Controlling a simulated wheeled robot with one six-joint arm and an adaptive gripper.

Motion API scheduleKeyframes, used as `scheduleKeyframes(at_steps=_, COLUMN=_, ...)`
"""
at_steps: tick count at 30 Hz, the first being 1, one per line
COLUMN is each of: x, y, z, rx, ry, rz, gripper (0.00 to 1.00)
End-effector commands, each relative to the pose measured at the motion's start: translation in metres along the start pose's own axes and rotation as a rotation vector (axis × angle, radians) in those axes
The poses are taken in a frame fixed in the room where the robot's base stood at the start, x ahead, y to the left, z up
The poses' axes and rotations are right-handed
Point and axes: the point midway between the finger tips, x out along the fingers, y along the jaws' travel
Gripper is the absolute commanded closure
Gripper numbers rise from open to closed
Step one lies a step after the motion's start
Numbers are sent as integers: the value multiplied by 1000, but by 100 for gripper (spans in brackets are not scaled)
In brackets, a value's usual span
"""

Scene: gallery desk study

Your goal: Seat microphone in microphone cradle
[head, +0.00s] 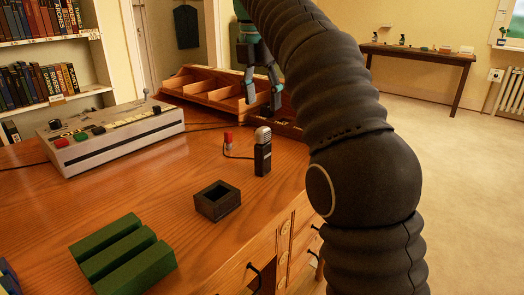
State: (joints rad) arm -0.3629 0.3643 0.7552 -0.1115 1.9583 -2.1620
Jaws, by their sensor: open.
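The microphone (262,152) stands upright on the wooden desk, with a dark body and a pale rounded top. The microphone cradle appears to be the small dark square holder (217,201) with an open top, on the desk in front and to the left of the microphone. It looks empty. My gripper (262,103) is open and points down, above and behind the microphone, in front of the wooden compartments. It is apart from the microphone and holds nothing that I can see. My dark arm hides the right part of the desk.
A grey console (110,135) with buttons stands at the back left. A wooden compartment organizer (205,88) stands at the back. A small red-tipped item (228,141) with a cable lies near the microphone. The desk's middle left is clear.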

Motion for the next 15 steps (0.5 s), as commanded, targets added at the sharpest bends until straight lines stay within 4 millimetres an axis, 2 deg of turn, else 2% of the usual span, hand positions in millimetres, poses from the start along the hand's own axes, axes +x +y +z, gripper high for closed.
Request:
scheduleKeyframes(at_steps=8, x=28, y=-1, z=-1, rx=-2, ry=1, rz=-2, gripper=42)
scheduleKeyframes(at_steps=15, x=63, y=0, z=0, rx=-1, ry=1, rz=-1, gripper=42)
